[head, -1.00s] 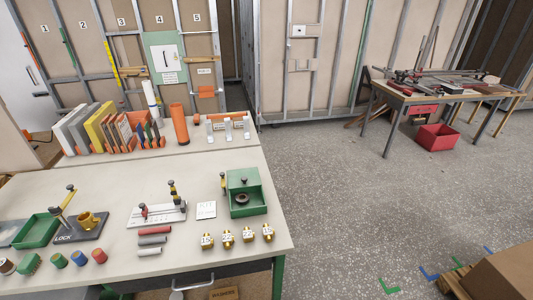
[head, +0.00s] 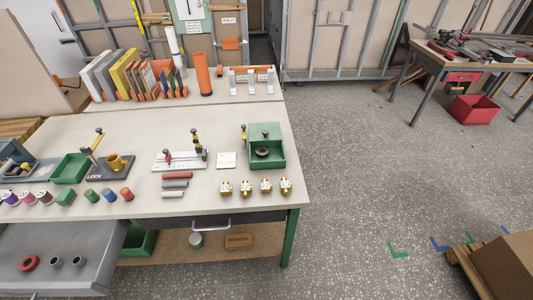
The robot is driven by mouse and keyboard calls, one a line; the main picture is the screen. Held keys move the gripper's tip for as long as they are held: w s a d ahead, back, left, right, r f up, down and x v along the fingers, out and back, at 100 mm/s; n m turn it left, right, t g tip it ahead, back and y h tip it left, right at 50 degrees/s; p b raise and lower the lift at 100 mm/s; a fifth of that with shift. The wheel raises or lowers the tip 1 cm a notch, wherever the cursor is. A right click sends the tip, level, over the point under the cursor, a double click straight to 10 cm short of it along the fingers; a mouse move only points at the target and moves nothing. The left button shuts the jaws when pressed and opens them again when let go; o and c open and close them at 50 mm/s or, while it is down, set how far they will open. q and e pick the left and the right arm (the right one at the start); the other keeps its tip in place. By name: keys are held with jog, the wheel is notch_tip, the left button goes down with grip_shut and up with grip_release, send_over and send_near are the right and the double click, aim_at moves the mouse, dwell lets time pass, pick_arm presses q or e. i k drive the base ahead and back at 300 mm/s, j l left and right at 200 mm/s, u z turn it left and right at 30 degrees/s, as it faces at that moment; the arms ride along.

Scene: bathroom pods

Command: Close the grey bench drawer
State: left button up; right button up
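The grey bench drawer (head: 85,275) is pulled out from under the bench at the lower left. Its left part and front are cut off by the picture edge. A red ring (head: 29,263) and two small grey ring-like pieces (head: 56,262) lie in it. To its right, a dark drawer front with a light handle (head: 211,224) sits under the bench top and looks shut. Neither of my grippers is in view.
The bench top (head: 225,205) holds a green box (head: 264,152), several brass fittings and coloured cylinders. A green bin (head: 138,240) and a cardboard box (head: 238,241) are on the lower shelf. A brown box (head: 508,265) stands at right.

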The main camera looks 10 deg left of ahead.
aim_at(100, 242)
jog(key=u, duration=2.65)
